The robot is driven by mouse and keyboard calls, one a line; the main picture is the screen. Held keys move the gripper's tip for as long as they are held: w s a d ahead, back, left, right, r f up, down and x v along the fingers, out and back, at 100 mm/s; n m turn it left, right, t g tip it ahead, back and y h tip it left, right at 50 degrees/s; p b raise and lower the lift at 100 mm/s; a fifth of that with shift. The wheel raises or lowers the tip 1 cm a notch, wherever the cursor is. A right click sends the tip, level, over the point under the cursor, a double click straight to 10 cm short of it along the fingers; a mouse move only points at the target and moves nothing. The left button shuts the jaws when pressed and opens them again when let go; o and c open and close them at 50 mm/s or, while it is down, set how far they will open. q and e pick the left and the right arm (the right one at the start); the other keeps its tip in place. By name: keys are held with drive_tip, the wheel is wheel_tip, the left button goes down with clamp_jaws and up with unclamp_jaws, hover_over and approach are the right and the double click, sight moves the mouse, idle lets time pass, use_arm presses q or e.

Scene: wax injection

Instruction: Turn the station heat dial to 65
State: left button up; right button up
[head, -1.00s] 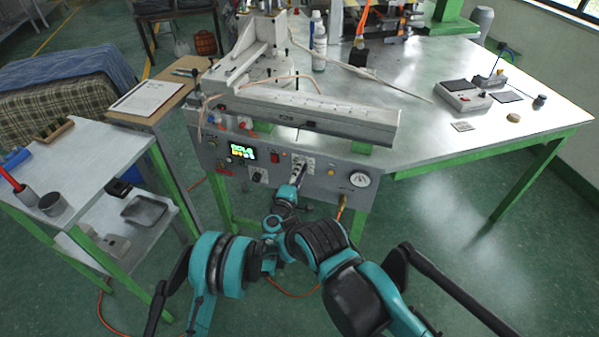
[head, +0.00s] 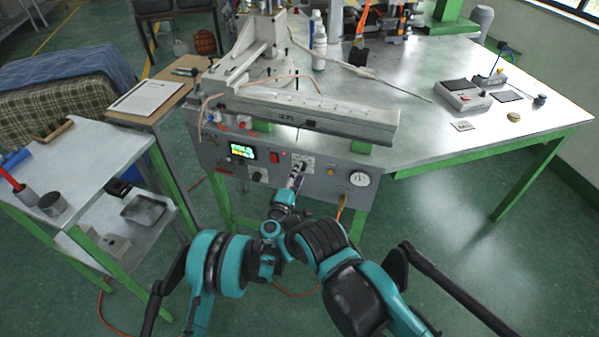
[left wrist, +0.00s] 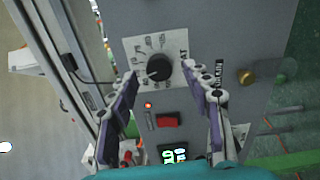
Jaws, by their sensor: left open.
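The station heat dial is a black round knob (left wrist: 158,68) on a white scale plate (left wrist: 140,46) in the left wrist view. A pale mark shows on the knob's left side; the scale number it meets is too small to read surely. My left gripper (left wrist: 161,74) is open, its two purple-grey fingers standing either side of the dial in the picture, apart from it. In the head view my left gripper (head: 296,178) is in front of the dial plate (head: 304,163) and partly covers it. My right gripper is not in view.
The grey station panel (head: 325,185) also carries a lit display (head: 243,151), a red switch (head: 275,156) and a gauge (head: 360,180). A brass fitting (left wrist: 247,77) is beside the dial. A white cart (head: 90,160) stands left. Green floor is open at the right.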

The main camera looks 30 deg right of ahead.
use_arm(q)
drive_tip(key=v, duration=0.5)
drive_tip(key=shift+s+a, duration=0.15)
drive_tip(key=w+a+r+m+y, duration=0.1)
drive_tip(key=a+r+m, duration=0.1)
drive_tip(key=a+r, duration=0.3)
drive_tip(key=w+a+r+m, duration=0.2)
drive_tip(key=a+r, duration=0.1)
drive_tip(key=r, duration=0.5)
drive_tip(key=s+a+r+m+g+y, duration=0.1)
drive_tip(key=s+a+r+m+y, duration=0.15)
drive_tip(key=a, duration=0.45)
drive_tip(key=s+a+r+m+g+y, duration=0.1)
drive_tip(key=s+a+r, duration=0.1)
drive_tip(key=a+r, duration=0.35)
drive_tip(key=s+a+f+g+y, duration=0.1)
drive_tip(key=s+a+f+y, duration=0.1)
drive_tip(key=s+a, duration=0.5)
drive_tip(key=s+a+f+m+g+y, duration=0.1)
drive_tip(key=s+a+y, duration=0.3)
drive_tip(key=a, duration=0.9)
drive_tip(key=s+a+f+y, duration=0.3)
drive_tip(key=s+a, duration=0.7)
drive_tip(key=s, duration=0.1)
drive_tip(key=shift+a+f+g, duration=0.3)
drive_tip(key=shift+g, duration=0.1)
